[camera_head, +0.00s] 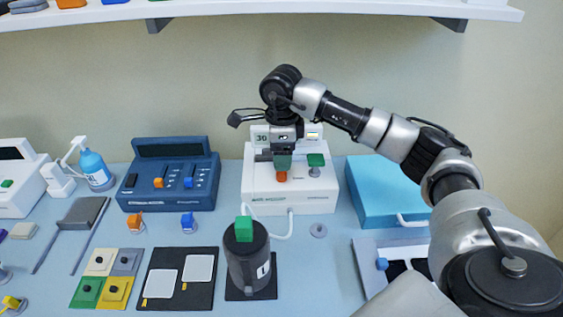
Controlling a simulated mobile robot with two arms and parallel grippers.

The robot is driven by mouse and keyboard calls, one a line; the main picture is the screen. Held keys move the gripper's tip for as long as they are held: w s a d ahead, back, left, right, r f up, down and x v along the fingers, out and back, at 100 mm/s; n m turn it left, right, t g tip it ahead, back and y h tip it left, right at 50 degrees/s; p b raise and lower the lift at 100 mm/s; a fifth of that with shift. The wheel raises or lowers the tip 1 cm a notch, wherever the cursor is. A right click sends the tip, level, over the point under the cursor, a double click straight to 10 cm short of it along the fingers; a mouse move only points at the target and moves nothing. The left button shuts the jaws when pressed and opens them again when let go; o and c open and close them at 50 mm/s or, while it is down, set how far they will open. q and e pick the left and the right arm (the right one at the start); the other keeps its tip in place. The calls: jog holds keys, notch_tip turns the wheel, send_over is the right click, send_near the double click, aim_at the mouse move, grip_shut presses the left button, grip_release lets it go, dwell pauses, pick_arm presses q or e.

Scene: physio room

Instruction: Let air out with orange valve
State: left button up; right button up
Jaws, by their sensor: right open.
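A white device (255,200) with a display reading 30 stands at the back centre. An orange valve (282,177) shows on its front, partly hidden by my right gripper. My right gripper (283,160) is open and points down right at the orange valve; whether it touches it I cannot tell. A green knob (316,160) on a grey stem sits just right of the gripper. A white hose (290,225) runs from the device toward a dark grey cylinder (247,262) with a green top. My left gripper is out of view.
A blue console (168,172) with orange and blue sliders stands left of the device. A light blue box (385,190) stands close on its right. Small orange (135,223) and blue (188,222) pieces lie in front of the console. A shelf (250,18) hangs above.

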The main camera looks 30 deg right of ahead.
notch_tip(320, 180, down, 4)
jog(key=shift+w+r+p, duration=0.1)
jog(key=shift+w+p, duration=0.05)
jog(key=shift+p, duration=0.15)
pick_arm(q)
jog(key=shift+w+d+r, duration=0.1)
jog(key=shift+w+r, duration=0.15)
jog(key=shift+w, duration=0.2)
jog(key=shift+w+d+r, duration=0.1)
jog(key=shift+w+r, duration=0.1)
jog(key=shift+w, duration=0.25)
pick_arm(e)
jog(key=shift+f, duration=0.45)
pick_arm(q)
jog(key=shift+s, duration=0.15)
pick_arm(e)
jog(key=c, duration=0.9)
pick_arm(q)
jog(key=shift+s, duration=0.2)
